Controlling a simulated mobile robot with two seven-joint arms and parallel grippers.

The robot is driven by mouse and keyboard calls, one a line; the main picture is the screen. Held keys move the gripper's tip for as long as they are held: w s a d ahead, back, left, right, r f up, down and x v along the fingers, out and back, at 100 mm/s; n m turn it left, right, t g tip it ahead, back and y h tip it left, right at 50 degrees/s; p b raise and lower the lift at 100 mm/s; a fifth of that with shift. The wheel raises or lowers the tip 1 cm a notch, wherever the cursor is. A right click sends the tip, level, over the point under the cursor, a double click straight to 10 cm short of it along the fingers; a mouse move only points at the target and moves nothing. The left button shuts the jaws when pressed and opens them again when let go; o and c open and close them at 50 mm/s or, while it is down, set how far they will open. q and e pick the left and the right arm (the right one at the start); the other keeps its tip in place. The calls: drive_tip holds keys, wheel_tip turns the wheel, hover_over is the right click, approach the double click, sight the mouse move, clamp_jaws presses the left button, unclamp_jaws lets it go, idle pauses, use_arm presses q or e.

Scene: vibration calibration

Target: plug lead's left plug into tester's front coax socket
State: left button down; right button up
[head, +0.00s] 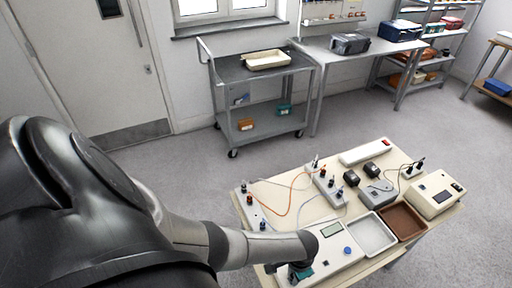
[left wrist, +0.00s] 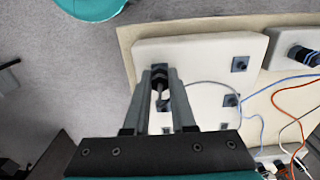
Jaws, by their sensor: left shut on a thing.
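The tester (head: 326,247) is a pale box with a grey display and a blue knob, near the front edge of the table in the head view. In the left wrist view a pale box (left wrist: 201,58), apparently the tester, has several dark square sockets. My left gripper (head: 288,270) shows over its near left corner, fingertips hidden there. In the left wrist view the gripper (left wrist: 160,84) is shut on a dark plug (left wrist: 160,77), close to the box. I cannot tell whether the plug touches a socket. A grey cable (left wrist: 205,83) curves right beside it. My right gripper is not in view.
The table (head: 287,180) also holds a strip with dark posts (head: 326,186), an orange lead (head: 296,200), a grey tray (head: 371,236), a brown tray (head: 403,221) and a cream instrument (head: 436,194). A cart (head: 262,95) stands behind. Grey floor is free between.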

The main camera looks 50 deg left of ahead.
sight(293, 276)
use_arm(q)
drive_tip(key=c, duration=0.7)
unclamp_jaws()
drive_tip(key=shift+o, duration=0.2)
drive_tip(key=shift+r, duration=0.2)
drive_tip(key=shift+r+p, duration=2.35)
drive_tip(key=shift+p, duration=0.25)
drive_tip(key=shift+r, duration=1.1)
wheel_tip(293, 276, up, 13)
